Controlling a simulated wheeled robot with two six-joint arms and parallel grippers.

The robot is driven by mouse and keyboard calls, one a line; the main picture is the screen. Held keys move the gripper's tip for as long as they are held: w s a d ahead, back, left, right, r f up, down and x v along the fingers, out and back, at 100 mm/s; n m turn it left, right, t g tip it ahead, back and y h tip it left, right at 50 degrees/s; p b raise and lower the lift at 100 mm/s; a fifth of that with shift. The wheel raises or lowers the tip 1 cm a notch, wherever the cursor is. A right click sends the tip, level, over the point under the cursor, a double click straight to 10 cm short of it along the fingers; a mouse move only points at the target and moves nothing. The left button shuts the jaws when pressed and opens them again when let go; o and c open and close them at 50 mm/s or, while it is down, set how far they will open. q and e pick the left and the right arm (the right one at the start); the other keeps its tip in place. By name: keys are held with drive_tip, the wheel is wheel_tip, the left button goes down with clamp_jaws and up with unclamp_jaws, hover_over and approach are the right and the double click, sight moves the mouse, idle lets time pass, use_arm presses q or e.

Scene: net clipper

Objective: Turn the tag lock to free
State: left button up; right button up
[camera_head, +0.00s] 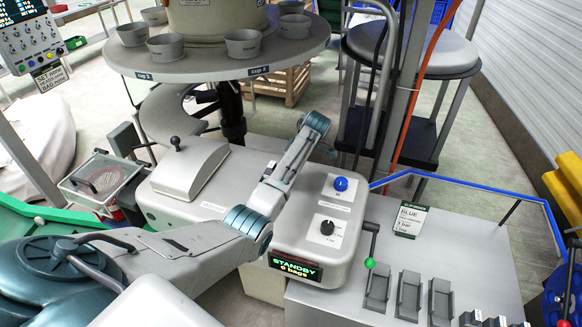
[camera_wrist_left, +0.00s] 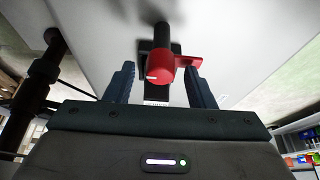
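A red knob (camera_wrist_left: 161,68) with a white mark on its face and a red arm pointing right shows in the left wrist view; it looks like the tag lock. It sits on a black post against a pale grey surface, with a small white label partly visible below. My left gripper (camera_wrist_left: 161,82) is open, with one dark blue finger on each side of the knob and gaps between. Nothing is held. In the head view my left arm reaches over the grey clipper machine (camera_head: 300,235); its gripper and the red knob are hidden there. My right gripper is not in view.
The machine has a blue knob (camera_head: 341,184), a black dial (camera_head: 327,227) and a display (camera_head: 296,268) reading STANDBY, 0 bags. A green-tipped lever (camera_head: 370,263) and grey trays (camera_head: 409,292) are on the right. A round table (camera_head: 215,70) with cups stands behind.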

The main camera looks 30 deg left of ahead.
use_arm(q)
drive_tip(key=shift+d+r+b, duration=0.2)
drive_tip(key=shift+r+b, duration=0.1)
drive_tip(key=shift+r, duration=0.05)
drive_tip(key=s+p+v, duration=0.1)
drive_tip(key=v, duration=0.9)
drive_tip(key=shift+w, duration=0.45)
drive_tip(key=shift+w, duration=0.1)
drive_tip(key=shift+a, duration=0.1)
